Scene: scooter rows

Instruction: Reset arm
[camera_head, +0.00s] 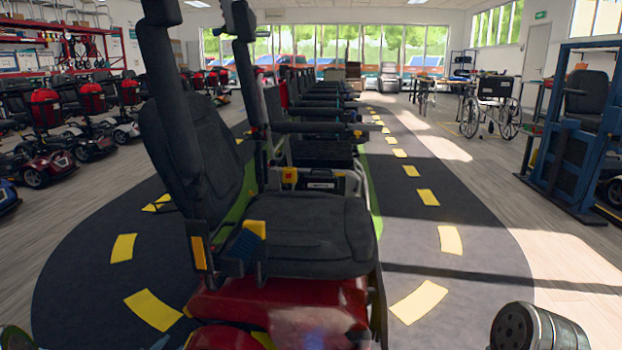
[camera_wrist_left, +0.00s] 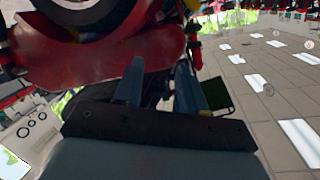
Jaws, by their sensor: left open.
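A red scooter (camera_head: 270,312) with a black seat (camera_head: 305,230) and backrest (camera_head: 190,150) stands close in front of me in the head view. Two tall black bars (camera_head: 170,95) rise upright by its backrest; they look like raised armrests. A blue and yellow part (camera_head: 245,240) sits at the seat's left side. In the left wrist view my left gripper (camera_wrist_left: 160,80) is open, its two blue-grey fingers apart with nothing seen held. A red scooter body (camera_wrist_left: 100,60) and a dark wheel (camera_wrist_left: 65,12) fill the upper left there. My right gripper is not in view.
More scooters stand in a row behind and along the left (camera_head: 100,100). A wheelchair (camera_head: 492,105) and a blue frame (camera_head: 575,140) stand at the right. The dark floor lane (camera_head: 460,275) with yellow marks is clear on the right.

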